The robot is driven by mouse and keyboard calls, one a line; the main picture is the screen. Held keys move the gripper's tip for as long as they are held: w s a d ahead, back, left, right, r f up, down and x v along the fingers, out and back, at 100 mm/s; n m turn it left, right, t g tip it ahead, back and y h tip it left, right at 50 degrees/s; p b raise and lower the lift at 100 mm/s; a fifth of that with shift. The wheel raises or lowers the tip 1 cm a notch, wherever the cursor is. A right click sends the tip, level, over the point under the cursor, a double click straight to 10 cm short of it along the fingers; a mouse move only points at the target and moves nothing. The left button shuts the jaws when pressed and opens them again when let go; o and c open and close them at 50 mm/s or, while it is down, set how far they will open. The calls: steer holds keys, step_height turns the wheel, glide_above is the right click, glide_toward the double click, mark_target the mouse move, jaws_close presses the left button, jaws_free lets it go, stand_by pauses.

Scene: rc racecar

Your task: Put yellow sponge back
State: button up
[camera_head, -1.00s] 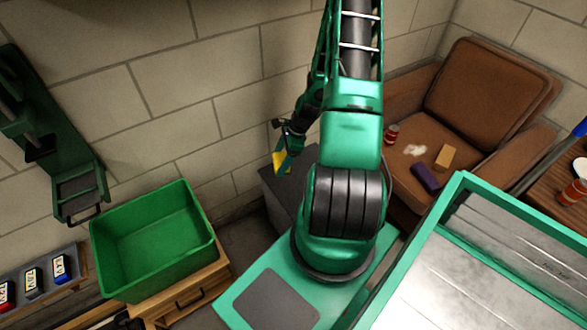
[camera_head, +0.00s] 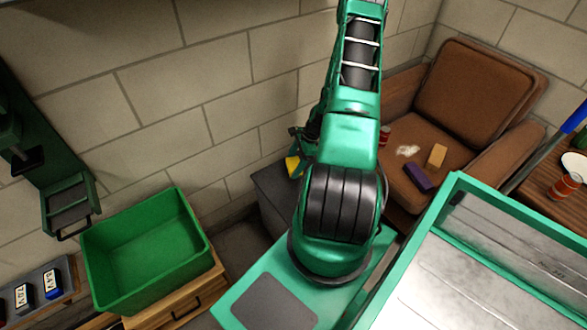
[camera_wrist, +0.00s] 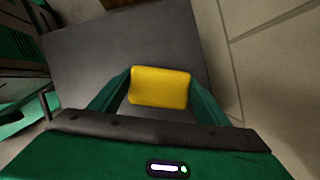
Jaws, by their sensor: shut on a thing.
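The yellow sponge (camera_wrist: 160,88) is held between the two green fingers of my gripper (camera_wrist: 160,92) in the wrist view. Beyond it in that view lies a flat dark grey surface; I cannot tell whether the sponge touches it. In the head view the sponge (camera_head: 292,166) shows as a small yellow patch at my gripper (camera_head: 296,160), left of my arm and near the top of a dark grey box (camera_head: 268,185). Part of the gripper and of the box is hidden behind my arm.
A green bin (camera_head: 145,250) stands on a wooden cabinet (camera_head: 180,300) at left. A brown armchair (camera_head: 480,90) at right holds a tan block (camera_head: 437,156), a purple block (camera_head: 418,177) and a red can (camera_head: 385,135). A brick wall (camera_head: 220,70) runs behind.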

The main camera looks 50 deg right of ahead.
steer(key=shift+f, duration=1.45)
steer(key=shift+c, duration=0.4)
steer(key=o, duration=1)
